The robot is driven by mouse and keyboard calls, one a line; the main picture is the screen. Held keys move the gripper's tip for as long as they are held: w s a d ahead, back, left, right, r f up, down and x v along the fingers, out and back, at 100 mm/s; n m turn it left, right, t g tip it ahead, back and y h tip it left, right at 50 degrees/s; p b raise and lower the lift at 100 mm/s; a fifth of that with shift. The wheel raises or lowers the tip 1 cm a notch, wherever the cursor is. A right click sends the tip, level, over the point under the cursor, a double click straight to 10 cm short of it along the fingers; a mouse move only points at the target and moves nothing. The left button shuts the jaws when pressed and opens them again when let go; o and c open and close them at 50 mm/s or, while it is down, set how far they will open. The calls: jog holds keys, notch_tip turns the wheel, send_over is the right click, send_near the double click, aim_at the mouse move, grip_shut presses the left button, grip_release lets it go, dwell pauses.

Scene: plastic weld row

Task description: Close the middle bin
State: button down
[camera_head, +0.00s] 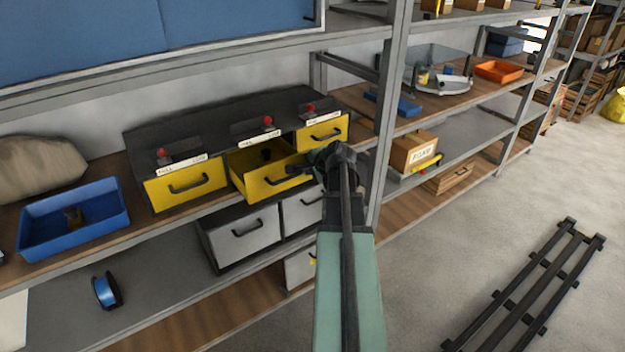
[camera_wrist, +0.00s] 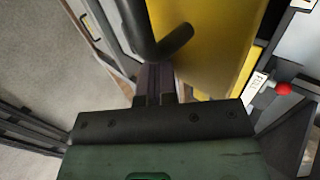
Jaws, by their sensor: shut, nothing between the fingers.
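The middle bin (camera_head: 262,186) is a yellow drawer with a black handle, pulled partly out of the dark cabinet (camera_head: 215,118). A small dark object (camera_head: 267,154) shows inside it. My gripper (camera_head: 304,170) is at the right end of the bin's front, beside the handle. In the wrist view, my gripper's fingers (camera_wrist: 154,82) are shut and empty, close to the black handle (camera_wrist: 172,42) and the yellow bin front (camera_wrist: 215,45). I cannot tell whether they touch. My arm hides part of the bin's right side.
Yellow bins stand shut at left (camera_head: 184,190) and right (camera_head: 322,134), with red knobs above. Grey drawers (camera_head: 245,234) sit below. A blue tray (camera_head: 75,222) is on the left shelf. A shelf post (camera_head: 390,110) rises just right of my gripper.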

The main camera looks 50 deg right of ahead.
aim_at(290, 149)
jog(key=w+d, duration=0.1)
jog(key=w, duration=0.2)
jog(key=w+d, duration=0.1)
jog(key=w, duration=0.7)
jog(key=shift+w+d, duration=0.2)
jog(key=shift+d, duration=0.2)
jog(key=shift+w+d+r, duration=0.1)
jog(key=shift+w, duration=0.4)
jog(key=s, duration=0.1)
jog(key=s+a, duration=0.1)
jog(key=s, duration=0.1)
jog(key=p+v, duration=0.7)
jog(key=v, duration=0.4)
jog(key=shift+s+f, duration=0.4)
